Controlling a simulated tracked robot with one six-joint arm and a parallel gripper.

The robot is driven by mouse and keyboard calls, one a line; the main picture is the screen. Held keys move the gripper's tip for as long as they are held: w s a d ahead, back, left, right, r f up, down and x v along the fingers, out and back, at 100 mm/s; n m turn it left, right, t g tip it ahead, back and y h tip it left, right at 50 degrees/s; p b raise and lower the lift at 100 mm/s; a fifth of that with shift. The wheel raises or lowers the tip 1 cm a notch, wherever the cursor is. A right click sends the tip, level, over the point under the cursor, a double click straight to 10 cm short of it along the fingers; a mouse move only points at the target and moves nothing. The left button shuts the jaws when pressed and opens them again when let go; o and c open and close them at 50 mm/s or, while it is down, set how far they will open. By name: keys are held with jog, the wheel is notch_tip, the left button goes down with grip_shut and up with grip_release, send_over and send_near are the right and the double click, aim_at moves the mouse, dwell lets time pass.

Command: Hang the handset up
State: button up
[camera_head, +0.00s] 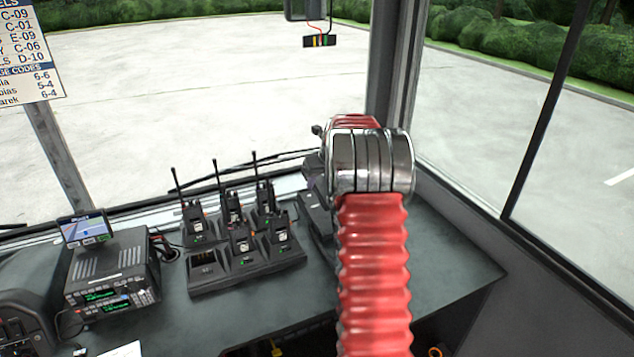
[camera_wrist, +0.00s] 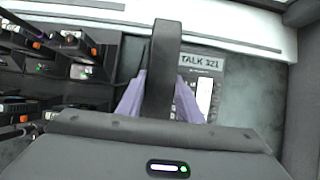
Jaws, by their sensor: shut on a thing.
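My gripper (camera_wrist: 161,82), with its purple fingers, is shut on the dark handset (camera_wrist: 166,40) in the wrist view. The handset is a long black bar, pointing away from the gripper. Behind it lies the grey desk phone base (camera_wrist: 201,64), with the label "TALK 321", a white strip and keys. The handset covers the left part of the base; I cannot tell whether they touch. In the head view my arm hides most of the gripper and handset, and a dark part of the base (camera_head: 314,216) shows left of the arm.
A charger rack (camera_head: 250,266) with several handheld radios (camera_head: 232,205) stands left of my arm. A radio unit (camera_head: 112,280) with a small screen (camera_head: 85,230) is further left. Windows border the counter (camera_head: 440,255), which is clear on the right.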

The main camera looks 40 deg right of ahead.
jog(key=shift+f, duration=0.1)
jog(key=shift+f, duration=3.5)
jog(key=o, duration=1.3)
jog(key=shift+s+r, duration=0.1)
jog(key=v, duration=1.3)
jog(key=shift+r, duration=0.2)
